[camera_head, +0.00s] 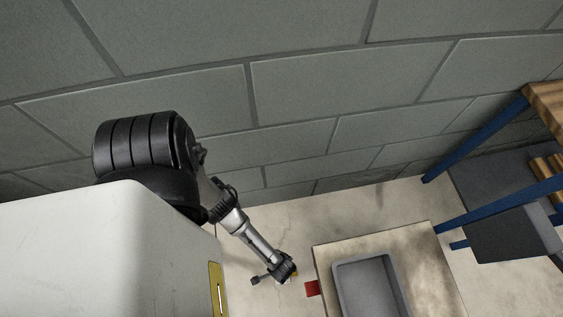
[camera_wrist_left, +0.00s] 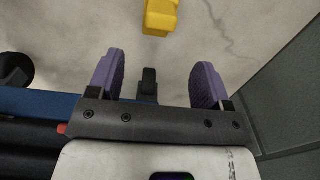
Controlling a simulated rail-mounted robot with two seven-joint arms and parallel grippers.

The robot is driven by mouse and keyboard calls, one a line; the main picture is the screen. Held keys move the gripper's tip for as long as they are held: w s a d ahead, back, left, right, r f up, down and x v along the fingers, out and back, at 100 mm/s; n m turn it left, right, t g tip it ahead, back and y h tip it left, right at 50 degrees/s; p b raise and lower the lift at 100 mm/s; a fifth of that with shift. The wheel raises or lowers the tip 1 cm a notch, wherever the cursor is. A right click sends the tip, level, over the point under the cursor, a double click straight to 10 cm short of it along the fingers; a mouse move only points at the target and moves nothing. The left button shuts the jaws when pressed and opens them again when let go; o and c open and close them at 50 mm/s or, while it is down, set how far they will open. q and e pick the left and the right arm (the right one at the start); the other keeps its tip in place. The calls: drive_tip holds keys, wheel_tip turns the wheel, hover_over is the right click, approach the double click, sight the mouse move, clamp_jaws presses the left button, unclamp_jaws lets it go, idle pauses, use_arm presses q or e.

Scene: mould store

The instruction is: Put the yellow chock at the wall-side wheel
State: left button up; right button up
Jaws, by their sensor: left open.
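The yellow chock (camera_wrist_left: 160,16) lies on the concrete floor at the top of the left wrist view, partly cut off by the edge. My left gripper (camera_wrist_left: 158,72) is open, its two purple fingers apart with nothing held between them. The chock is beyond the fingertips, roughly in line with the gap. In the head view my left arm reaches down to the floor, and its gripper end (camera_head: 284,268) mostly hides a small yellow patch (camera_head: 295,273). A dark round part (camera_wrist_left: 15,70) at the left wrist view's left edge may be a wheel; I cannot tell. My right gripper is not in view.
A grey block wall (camera_head: 310,90) runs behind the floor. A pale slab (camera_head: 415,252) holds a grey tray (camera_head: 340,285), with a red block (camera_head: 312,288) at its left side. A blue-framed rack (camera_head: 478,137) stands at the right. Bare floor (camera_head: 350,215) lies between wall and slab.

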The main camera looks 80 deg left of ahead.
use_arm(q)
wheel_tip(320, 180, down, 9)
drive_tip(key=b, duration=0.5)
drive_tip(key=shift+r+b, duration=0.2)
drive_tip(key=shift+b, duration=0.2)
drive_tip(key=shift+f+b, duration=0.6)
drive_tip(key=shift+f, duration=0.2)
drive_tip(key=shift+c, duration=0.3)
drive_tip(key=c, duration=1.1)
